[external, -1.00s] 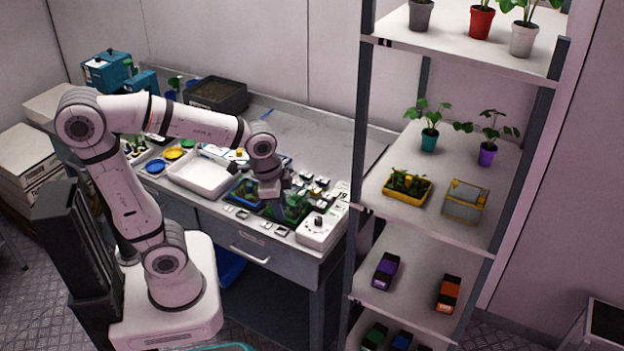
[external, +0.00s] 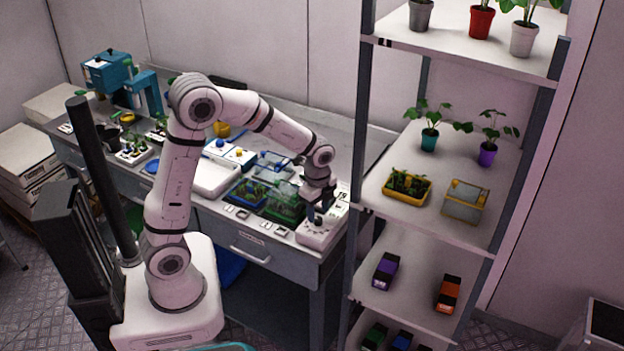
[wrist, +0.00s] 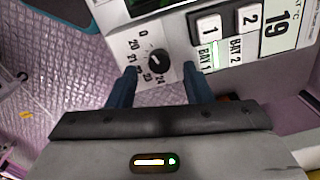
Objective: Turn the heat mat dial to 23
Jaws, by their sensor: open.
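The black heat mat dial (wrist: 158,62) sits on a white panel in the wrist view, ringed by 0 and numbers from 20 to 24. A small pale mark shows near its upper left edge; I cannot tell surely which number it points to. My gripper (wrist: 159,70) is open, with one dark finger on each side of the dial; contact is not clear. In the external view my gripper (external: 317,212) hangs over the white control box (external: 315,238) at the bench's right end and hides the dial.
A display (wrist: 274,36) reads 19 °C. Green and blue trays (external: 283,207) lie left of the box. A shelf rack (external: 355,150) stands close on the right.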

